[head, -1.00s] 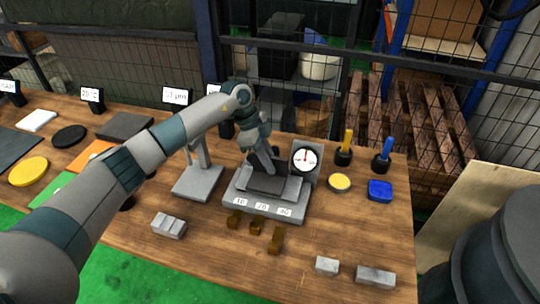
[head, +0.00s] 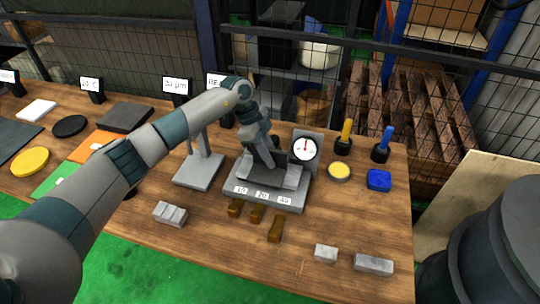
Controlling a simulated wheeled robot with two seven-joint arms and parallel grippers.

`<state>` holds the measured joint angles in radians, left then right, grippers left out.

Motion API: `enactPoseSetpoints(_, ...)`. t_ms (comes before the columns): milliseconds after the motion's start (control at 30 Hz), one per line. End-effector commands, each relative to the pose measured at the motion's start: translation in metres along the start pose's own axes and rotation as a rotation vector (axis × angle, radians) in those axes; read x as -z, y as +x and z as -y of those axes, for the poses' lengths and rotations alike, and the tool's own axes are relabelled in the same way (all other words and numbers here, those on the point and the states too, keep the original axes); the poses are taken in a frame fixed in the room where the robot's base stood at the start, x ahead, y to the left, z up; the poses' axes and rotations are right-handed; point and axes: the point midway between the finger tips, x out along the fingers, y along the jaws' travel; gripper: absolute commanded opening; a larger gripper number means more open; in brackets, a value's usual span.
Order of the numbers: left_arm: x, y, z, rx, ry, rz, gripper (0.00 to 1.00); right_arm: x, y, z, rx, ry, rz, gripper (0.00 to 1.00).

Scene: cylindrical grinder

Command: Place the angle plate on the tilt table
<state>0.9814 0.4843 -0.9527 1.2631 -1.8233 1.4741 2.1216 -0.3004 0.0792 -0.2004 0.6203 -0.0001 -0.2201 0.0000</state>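The tilt table (head: 262,198) is a grey base with a dial gauge (head: 305,149) at its back right and several white number labels along its front. My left gripper (head: 268,162) points down over its upper plate, close above or at the surface. A dark grey piece, seemingly the angle plate (head: 283,163), shows at the gripper on the tilt table, partly hidden by the gripper. I cannot tell whether the fingers hold it or only stand beside it. My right gripper is not in view.
Several brown blocks (head: 256,215) lie in front of the tilt table. A grey stepped block (head: 170,213) lies front left, and two grey blocks (head: 373,264) front right. A stand (head: 200,170) is close on the left. A yellow-topped tin (head: 339,171) and blue box (head: 379,179) stand right.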

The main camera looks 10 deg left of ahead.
Motion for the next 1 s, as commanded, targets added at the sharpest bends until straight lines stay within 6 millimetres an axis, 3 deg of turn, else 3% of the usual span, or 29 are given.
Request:
enactPoseSetpoints(267, 0.0, -0.015, 0.001, 0.002, 0.001, 0.0, 0.19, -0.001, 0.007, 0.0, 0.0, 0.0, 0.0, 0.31)
enactPoseSetpoints(800, 0.0, -0.103, 0.001, 0.004, 0.001, 0.001, 0.19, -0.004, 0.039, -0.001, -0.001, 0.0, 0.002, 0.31)
enactPoseSetpoints(1000, 0.001, -0.119, 0.0, 0.001, 0.001, 0.0, 0.19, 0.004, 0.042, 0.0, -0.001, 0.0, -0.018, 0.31)
